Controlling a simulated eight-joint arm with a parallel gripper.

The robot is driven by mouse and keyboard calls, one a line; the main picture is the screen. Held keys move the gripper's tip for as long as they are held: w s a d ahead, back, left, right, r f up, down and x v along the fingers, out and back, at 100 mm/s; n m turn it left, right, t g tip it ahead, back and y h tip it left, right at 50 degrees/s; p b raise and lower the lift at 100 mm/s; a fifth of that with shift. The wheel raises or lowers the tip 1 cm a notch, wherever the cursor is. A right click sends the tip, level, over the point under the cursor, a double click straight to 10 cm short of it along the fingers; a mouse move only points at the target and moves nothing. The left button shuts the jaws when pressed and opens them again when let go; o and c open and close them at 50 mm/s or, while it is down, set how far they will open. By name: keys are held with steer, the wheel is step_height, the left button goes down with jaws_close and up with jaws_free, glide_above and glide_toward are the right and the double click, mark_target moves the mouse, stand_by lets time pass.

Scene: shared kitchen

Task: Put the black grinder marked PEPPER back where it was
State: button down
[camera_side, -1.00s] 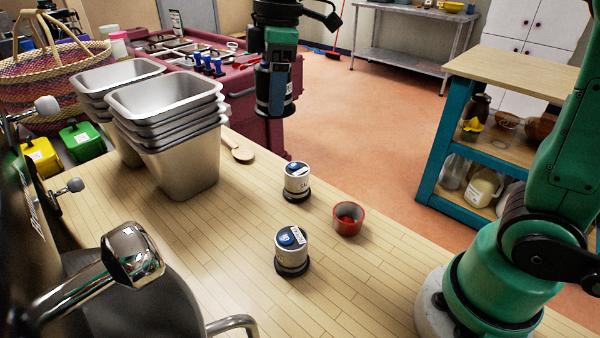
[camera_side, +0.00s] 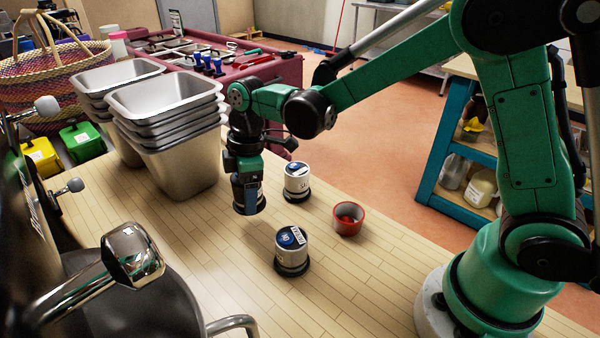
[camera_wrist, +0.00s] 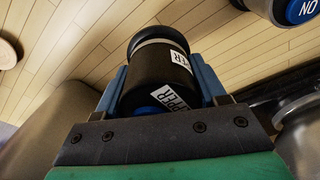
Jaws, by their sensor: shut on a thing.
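My gripper (camera_side: 249,196) is shut on the black grinder (camera_wrist: 152,80), low over the wooden counter, left of the white canisters. In the wrist view, white labels reading part of PEPPER show on its black side, its blue top faces my palm and its dark base points away. The blue fingers press it from both sides. In the side view the grinder (camera_side: 251,204) is mostly covered by the fingers. It looks about upright there. I cannot tell whether its base touches the counter.
Two white canisters with blue tops stand nearby, one farther back (camera_side: 297,182) and one nearer (camera_side: 292,256). A red cup (camera_side: 348,222) is right of them. Stacked steel pans (camera_side: 180,165) stand close on the left. A tap (camera_side: 130,255) is at front left.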

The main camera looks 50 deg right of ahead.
mark_target(252, 224)
steer(key=shift+f, duration=2.25)
steer(key=shift+f, duration=0.15)
steer(key=shift+c, duration=0.3)
jaws_free()
